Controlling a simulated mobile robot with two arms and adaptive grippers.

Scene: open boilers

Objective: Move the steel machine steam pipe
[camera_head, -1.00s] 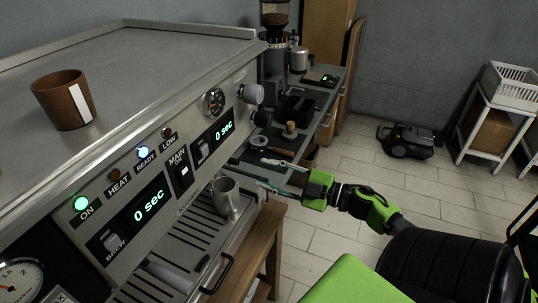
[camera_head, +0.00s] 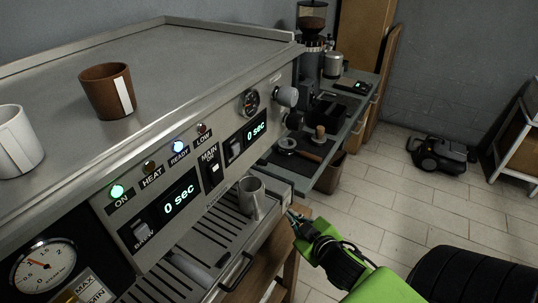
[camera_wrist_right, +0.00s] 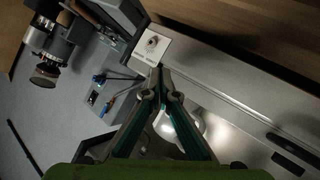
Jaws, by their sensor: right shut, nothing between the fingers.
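The steel espresso machine (camera_head: 190,65) fills the left and middle of the head view. I cannot make out its steam pipe for certain in either view. A steel jug (camera_head: 251,197) stands on the drip tray (camera_head: 205,243) under the panel. My right gripper (camera_head: 292,214) is right of the jug, by the tray's right end, apart from the jug. In the wrist view my right gripper (camera_wrist_right: 160,82) has its fingertips together with nothing between them. A shiny rounded metal thing (camera_wrist_right: 180,125) shows partly behind the fingers. My left gripper is not in view.
A brown cup (camera_head: 104,92) and a white cup (camera_head: 15,143) stand on the machine's top. A side counter (camera_head: 335,151) with a grinder (camera_head: 311,50) and a tamper (camera_head: 320,133) is beyond the machine.

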